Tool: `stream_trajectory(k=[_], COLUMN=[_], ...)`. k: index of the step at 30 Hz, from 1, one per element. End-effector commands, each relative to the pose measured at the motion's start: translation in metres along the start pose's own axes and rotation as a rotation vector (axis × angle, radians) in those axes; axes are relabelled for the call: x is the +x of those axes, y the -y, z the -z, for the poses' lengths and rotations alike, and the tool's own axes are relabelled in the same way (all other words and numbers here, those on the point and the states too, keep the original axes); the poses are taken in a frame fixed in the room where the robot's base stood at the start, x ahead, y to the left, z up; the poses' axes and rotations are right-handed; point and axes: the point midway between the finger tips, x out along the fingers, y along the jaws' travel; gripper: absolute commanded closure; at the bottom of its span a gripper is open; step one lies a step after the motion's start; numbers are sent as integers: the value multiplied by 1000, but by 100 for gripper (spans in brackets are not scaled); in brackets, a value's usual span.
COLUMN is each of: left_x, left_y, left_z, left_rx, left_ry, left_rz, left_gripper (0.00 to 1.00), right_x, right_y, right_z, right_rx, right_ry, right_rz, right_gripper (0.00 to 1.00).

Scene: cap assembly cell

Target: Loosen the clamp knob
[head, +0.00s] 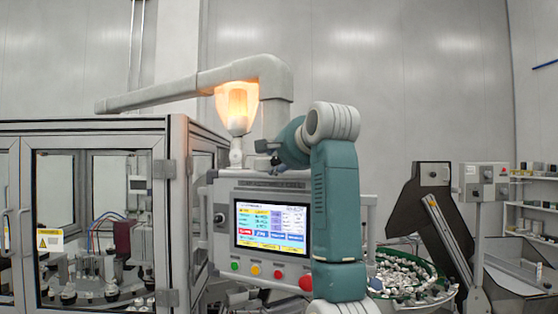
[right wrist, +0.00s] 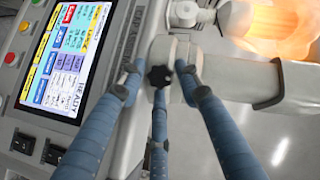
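The clamp knob (right wrist: 160,76) is a small black lobed knob on a light grey clamp block (right wrist: 177,52), seen in the right wrist view. My right gripper (right wrist: 160,76) has three blue fingers spread around it. The left and right fingertips stand apart from the knob on either side. The third finger comes from below, close to the knob; whether it touches I cannot tell. In the head view my right gripper (head: 268,148) is small and dark beside the panel's top edge, partly hidden by my teal arm. The knob is not clear there. My left gripper is not in view.
A control panel with a lit screen (head: 271,226) and coloured buttons stands just below the gripper. A glazed machine cabinet (head: 95,125) stands left. A green-rimmed parts bowl (head: 440,284) is at right.

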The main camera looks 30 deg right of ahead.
Motion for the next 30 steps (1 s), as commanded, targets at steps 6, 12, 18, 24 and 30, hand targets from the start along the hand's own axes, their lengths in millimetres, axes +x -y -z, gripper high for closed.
stream_trajectory(k=[6,12,18,24,30], left_x=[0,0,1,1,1], left_y=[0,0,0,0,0], left_z=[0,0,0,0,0], left_rx=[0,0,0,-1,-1], left_ry=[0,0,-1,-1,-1], left_rz=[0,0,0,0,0], left_gripper=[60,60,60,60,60], right_x=[0,0,-1,-1,-1], right_y=[0,1,2,4,6], right_z=[0,0,0,0,-1], right_rx=[0,-20,-99,-244,-418], right_ry=[0,0,1,0,-1], right_rz=[1,-7,-40,-99,-173], right_gripper=[99,99,99,99,99])
